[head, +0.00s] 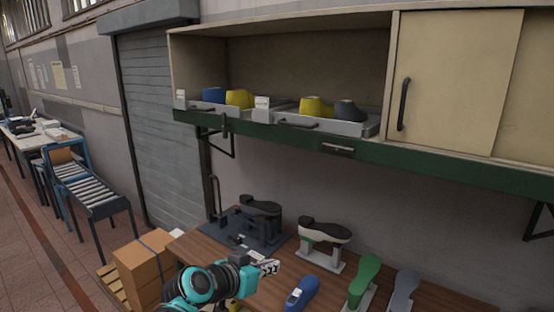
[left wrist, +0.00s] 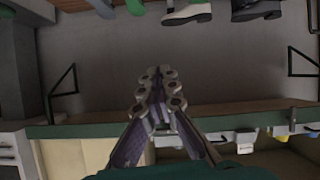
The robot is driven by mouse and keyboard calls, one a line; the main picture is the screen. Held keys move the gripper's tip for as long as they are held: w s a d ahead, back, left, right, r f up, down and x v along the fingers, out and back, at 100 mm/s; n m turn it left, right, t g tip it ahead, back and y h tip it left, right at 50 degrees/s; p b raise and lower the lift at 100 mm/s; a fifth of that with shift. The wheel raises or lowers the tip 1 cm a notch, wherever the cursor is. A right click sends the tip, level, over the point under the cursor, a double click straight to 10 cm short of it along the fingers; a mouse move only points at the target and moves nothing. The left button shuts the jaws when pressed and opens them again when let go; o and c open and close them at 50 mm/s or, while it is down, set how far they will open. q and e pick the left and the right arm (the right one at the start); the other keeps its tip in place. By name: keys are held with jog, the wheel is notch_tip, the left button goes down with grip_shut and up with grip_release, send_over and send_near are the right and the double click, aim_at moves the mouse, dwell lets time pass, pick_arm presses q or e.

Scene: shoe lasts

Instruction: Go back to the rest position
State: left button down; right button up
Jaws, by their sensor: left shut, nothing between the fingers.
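My left gripper (head: 268,268) is above the left part of the wooden table in the head view, its arm coming up from the bottom. In the left wrist view its fingers (left wrist: 159,90) are closed together with nothing between them. A blue shoe last (head: 302,293), a green last (head: 362,280) and a grey last (head: 403,289) are on the table to its right. Something yellow shows partly behind my arm. A dark fixture with a black shoe form (head: 261,206) and a stand with a dark-soled shoe (head: 325,230) are behind the gripper. My right gripper is not in view.
A wall cabinet with a green front edge (head: 275,136) hangs over the table. Its trays hold blue, yellow and dark grey lasts (head: 350,110). A sliding door (head: 455,80) covers its right side. Cardboard boxes (head: 145,262) stand left of the table, with a roller conveyor (head: 90,188) beyond.

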pick_arm(q)
jog(key=s+a+f+n+g+y+b, duration=0.1)
jog(key=s+a+f+b, duration=0.3)
jog(key=f, duration=0.6)
jog(key=s+a+f+n+g+y+b, duration=0.1)
jog(key=s+a+f+n+y+b, duration=0.2)
jog(key=s+a+f, duration=0.4)
jog(key=s+a+f+n+g+y+b, duration=0.1)
jog(key=s+a+f+y+b, duration=0.2)
jog(key=f, duration=1.2)
jog(key=s+a+b, duration=0.2)
jog(key=s+b, duration=0.1)
jog(key=s, duration=0.2)
jog(key=shift+a+n, duration=0.2)
jog(key=shift+n, duration=0.2)
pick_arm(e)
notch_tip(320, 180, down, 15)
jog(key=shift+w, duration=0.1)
